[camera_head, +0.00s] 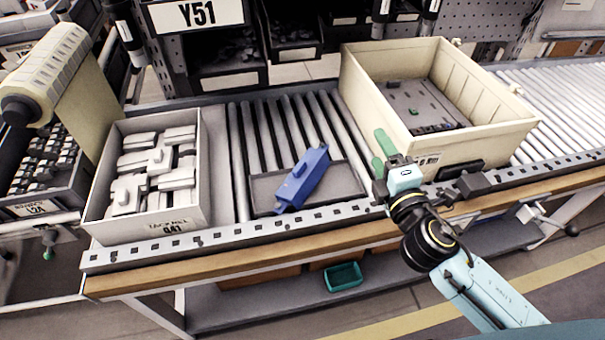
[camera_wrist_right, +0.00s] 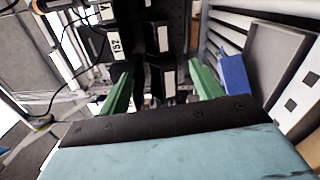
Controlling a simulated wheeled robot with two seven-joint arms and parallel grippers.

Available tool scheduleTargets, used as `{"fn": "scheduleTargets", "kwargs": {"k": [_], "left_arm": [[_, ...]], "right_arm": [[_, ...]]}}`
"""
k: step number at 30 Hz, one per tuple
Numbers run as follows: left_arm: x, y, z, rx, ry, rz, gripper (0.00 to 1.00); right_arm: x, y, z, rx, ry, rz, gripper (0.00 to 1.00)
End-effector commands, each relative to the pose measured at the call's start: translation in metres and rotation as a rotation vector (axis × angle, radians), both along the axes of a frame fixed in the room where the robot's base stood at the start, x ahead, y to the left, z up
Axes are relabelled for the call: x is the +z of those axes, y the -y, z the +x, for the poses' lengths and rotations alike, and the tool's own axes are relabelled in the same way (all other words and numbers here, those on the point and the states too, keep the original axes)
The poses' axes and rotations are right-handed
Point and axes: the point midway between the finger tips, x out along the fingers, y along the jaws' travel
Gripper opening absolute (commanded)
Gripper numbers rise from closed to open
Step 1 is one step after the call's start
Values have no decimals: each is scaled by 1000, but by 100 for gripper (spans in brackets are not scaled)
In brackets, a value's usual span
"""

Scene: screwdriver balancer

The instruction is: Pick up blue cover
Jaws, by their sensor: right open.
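The blue cover (camera_head: 303,179) lies tilted on a grey flat plate (camera_head: 342,184) on the roller conveyor, its long side running from lower left to upper right. It also shows in the right wrist view (camera_wrist_right: 236,76), at the right just beyond one green finger. My right gripper (camera_head: 381,155) has green fingers and is to the right of the cover, apart from it, near the cream bin's left corner. In the wrist view the fingers (camera_wrist_right: 160,70) are spread wide with nothing between them. My left gripper is not in view.
A grey box of white parts (camera_head: 203,150) stands left of the plate. A large cream bin (camera_head: 490,133) with small parts inside stands close to my right gripper. A perforated metal rail (camera_head: 240,234) runs along the front edge. Bare rollers (camera_head: 278,125) lie behind the plate.

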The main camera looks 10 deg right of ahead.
Motion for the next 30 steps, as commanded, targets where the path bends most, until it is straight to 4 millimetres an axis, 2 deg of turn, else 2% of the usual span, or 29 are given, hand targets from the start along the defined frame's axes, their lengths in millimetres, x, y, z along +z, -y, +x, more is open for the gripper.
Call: {"fn": "scheduleTargets", "kwargs": {"k": [1, 3, 6, 9, 13, 15, 19, 30], "left_arm": [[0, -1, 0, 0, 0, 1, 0], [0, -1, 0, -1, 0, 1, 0], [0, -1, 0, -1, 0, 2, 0], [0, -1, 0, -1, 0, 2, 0], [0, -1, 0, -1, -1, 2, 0], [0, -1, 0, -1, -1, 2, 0], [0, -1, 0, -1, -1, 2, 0], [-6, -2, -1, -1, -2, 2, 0]], "right_arm": [[11, -12, 10, 97, 76, -180, 65], [16, -32, 17, 237, 172, -443, 65], [2, -52, 20, 433, 269, -816, 65], [-24, -56, 21, 607, 318, -1142, 65], [-56, -44, 21, 775, 329, -1443, 65], [-67, -37, 20, 832, 325, -1538, 65], [-79, -34, 23, 876, 321, -1610, 65], [-104, -76, 65, 876, 320, -1607, 65]]}}
